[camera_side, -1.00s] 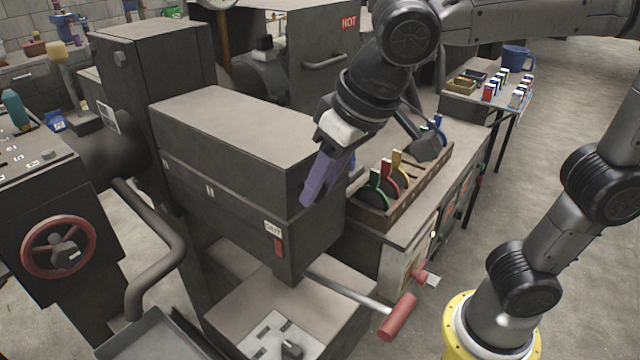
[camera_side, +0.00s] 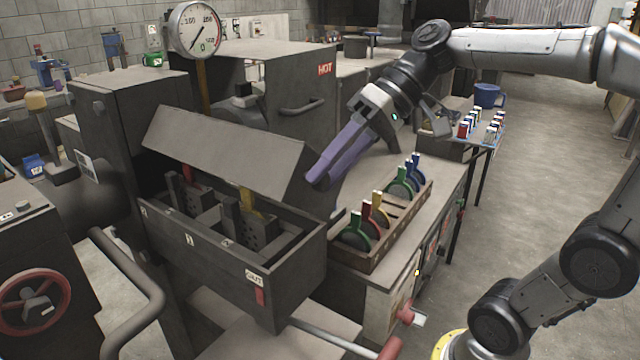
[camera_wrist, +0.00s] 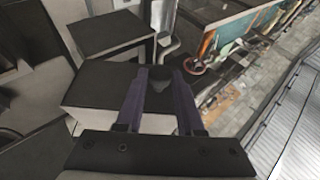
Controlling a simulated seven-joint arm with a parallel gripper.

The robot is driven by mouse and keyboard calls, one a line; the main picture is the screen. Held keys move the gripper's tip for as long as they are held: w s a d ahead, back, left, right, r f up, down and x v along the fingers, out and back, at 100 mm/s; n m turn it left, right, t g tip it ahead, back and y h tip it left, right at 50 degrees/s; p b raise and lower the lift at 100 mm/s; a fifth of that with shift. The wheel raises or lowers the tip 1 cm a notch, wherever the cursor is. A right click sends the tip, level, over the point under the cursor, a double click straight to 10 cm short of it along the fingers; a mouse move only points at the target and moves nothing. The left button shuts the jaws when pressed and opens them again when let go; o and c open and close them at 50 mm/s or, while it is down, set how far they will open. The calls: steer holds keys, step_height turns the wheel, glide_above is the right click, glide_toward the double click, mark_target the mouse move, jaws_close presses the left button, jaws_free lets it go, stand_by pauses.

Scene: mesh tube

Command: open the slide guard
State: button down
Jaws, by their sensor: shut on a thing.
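The slide guard (camera_side: 225,150) is a long dark grey cover on the box-like housing (camera_side: 235,255). It stands raised and tilted, with a gap along its front that shows the inside. Inside are dark slotted blocks (camera_side: 235,222), a red-tabbed piece (camera_side: 186,175) and a yellow-tabbed piece (camera_side: 249,200). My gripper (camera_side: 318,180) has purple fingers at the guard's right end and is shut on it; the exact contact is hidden. In the wrist view the fingers (camera_wrist: 160,75) point at a dark knob-like part against a grey surface.
A wooden rack (camera_side: 385,235) with several coloured-handled plates stands on the bench to the right. A pressure gauge (camera_side: 195,30) rises behind the housing. A curved pipe (camera_side: 130,285) and a red handwheel (camera_side: 35,300) are at the left. A red-gripped lever (camera_side: 390,348) sticks out below.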

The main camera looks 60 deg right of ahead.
steer(key=d+m+t+y, duration=0.1)
steer(key=d+m+y, duration=0.2)
steer(key=d+y, duration=0.6)
steer(key=shift+d+f+t, duration=0.4)
steer(key=shift+d, duration=1.1)
steer(key=c, duration=0.6)
jaws_free()
steer(key=shift+o, duration=0.2)
